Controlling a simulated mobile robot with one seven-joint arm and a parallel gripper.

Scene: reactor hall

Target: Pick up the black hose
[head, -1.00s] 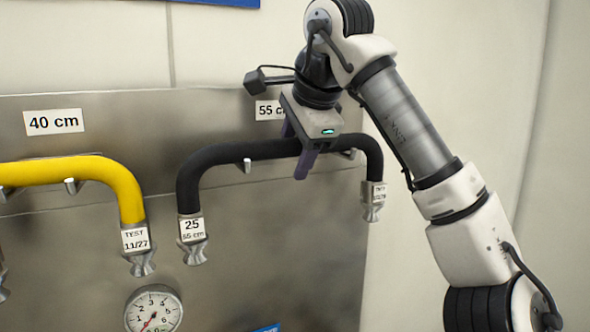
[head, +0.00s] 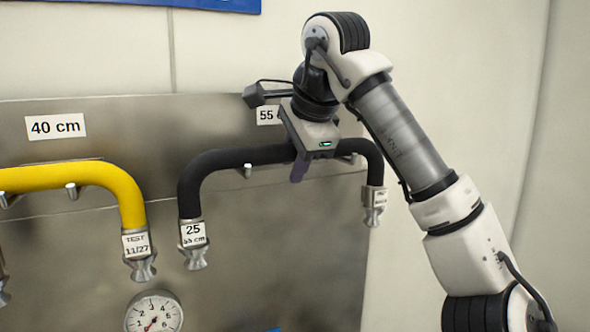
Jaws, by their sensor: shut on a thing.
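The black hose (head: 232,157) lies across pegs on the metal panel under the 55 cm label. Both of its ends hang down and carry metal couplings and white tags; the left tag reads 25 and 55 cm. My gripper (head: 299,168) comes from above and is shut on the black hose, right of its middle. One purple finger shows in front of the hose; the other is hidden behind the gripper body and hose.
A yellow hose (head: 85,178) hangs on pegs (head: 72,192) at the left under the 40 cm label (head: 56,126). A pressure gauge (head: 153,314) sits low on the metal panel (head: 285,255). The wall right of the panel is bare.

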